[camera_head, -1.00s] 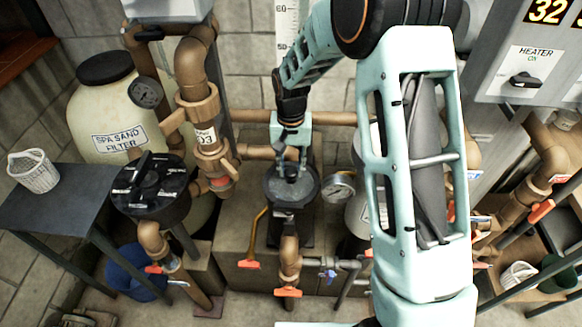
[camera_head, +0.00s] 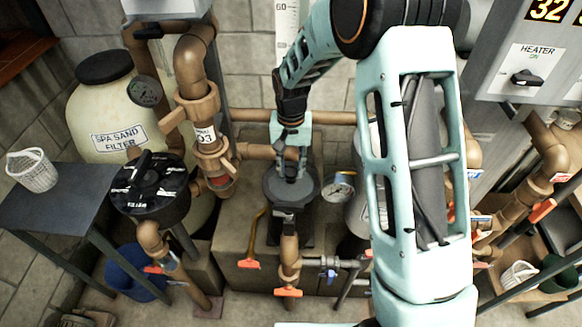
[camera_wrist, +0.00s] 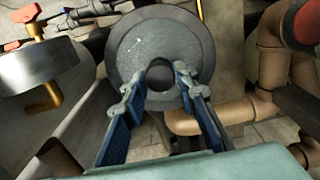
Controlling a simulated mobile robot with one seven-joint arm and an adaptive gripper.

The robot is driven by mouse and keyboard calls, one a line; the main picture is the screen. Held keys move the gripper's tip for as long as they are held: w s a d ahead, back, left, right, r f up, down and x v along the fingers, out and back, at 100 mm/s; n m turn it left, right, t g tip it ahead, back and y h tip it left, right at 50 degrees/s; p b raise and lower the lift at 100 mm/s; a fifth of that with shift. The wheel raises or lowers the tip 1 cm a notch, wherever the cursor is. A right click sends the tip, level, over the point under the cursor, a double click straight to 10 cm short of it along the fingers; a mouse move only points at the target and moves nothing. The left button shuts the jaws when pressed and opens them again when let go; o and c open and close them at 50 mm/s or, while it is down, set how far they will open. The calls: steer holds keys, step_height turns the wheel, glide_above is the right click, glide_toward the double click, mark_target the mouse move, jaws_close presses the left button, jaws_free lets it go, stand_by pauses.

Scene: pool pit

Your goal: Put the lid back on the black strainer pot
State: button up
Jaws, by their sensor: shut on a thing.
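The black strainer pot (camera_head: 290,206) stands in the middle of the head view, above a brown pipe. The round dark grey lid (camera_head: 306,187) lies over its mouth, roughly centred, and looks about level. My gripper (camera_head: 291,172) comes down from above and is shut on the lid's knob. In the wrist view, the fingers of my gripper (camera_wrist: 157,82) sit on both sides of the dark round knob (camera_wrist: 159,75) at the middle of the lid (camera_wrist: 155,40). The lid hides the inside of the pot. I cannot tell whether the lid touches the rim all round.
A pressure gauge (camera_head: 339,187) stands close to the right of the pot. A brown pipe (camera_head: 250,151) runs behind it. Left are a black multiport valve (camera_head: 150,188) and a dark table (camera_head: 62,203) with a white basket (camera_head: 32,170). Orange-handled valves (camera_head: 288,292) are below.

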steer(key=o, duration=1.2)
steer(key=shift+o, duration=0.4)
steer(key=shift+r, duration=0.15)
steer(key=shift+r+p, duration=2.1)
steer(key=shift+r, duration=1.3)
steer(key=shift+c, duration=0.6)
jaws_close()
